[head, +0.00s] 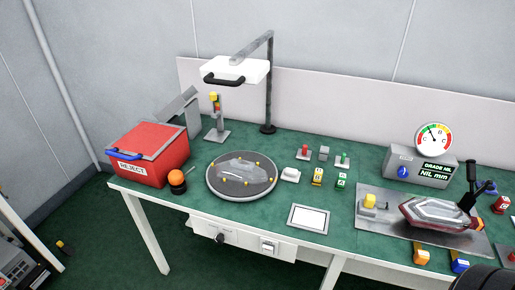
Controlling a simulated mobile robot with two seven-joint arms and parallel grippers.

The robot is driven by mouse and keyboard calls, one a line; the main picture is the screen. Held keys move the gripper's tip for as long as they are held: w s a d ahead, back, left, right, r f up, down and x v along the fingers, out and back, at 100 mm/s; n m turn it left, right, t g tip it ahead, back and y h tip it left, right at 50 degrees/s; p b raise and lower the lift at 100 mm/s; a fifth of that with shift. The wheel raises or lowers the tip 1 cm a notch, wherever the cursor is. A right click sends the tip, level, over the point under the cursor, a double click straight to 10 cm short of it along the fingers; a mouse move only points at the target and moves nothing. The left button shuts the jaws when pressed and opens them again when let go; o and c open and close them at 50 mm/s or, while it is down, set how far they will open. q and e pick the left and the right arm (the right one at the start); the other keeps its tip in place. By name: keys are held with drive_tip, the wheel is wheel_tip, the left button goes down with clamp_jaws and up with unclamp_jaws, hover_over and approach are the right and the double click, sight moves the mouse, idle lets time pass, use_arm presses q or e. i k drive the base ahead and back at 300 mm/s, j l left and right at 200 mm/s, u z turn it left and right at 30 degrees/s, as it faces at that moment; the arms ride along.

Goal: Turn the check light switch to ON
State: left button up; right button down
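A pale panel (240,239) hangs under the front edge of the green-topped table. It carries a black round knob (220,238) and, to its right, a small pale switch-like part (268,246). Which one is the check light switch, and its setting, is too small to read. A white lamp head (240,68) with a black handle hangs from a grey post over the table; I cannot tell whether it is lit. Neither of my grippers shows in the head view.
A round turntable (243,190) holds a clear lens. A red REJECT bin (148,158) stands left; a red lamp (440,212) sits in a fixture at right, near a gauge (433,137). A dark rounded shape fills the bottom right corner. Floor before the panel looks clear.

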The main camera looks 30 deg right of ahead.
sight(268, 249)
drive_tip(key=z, duration=1.05)
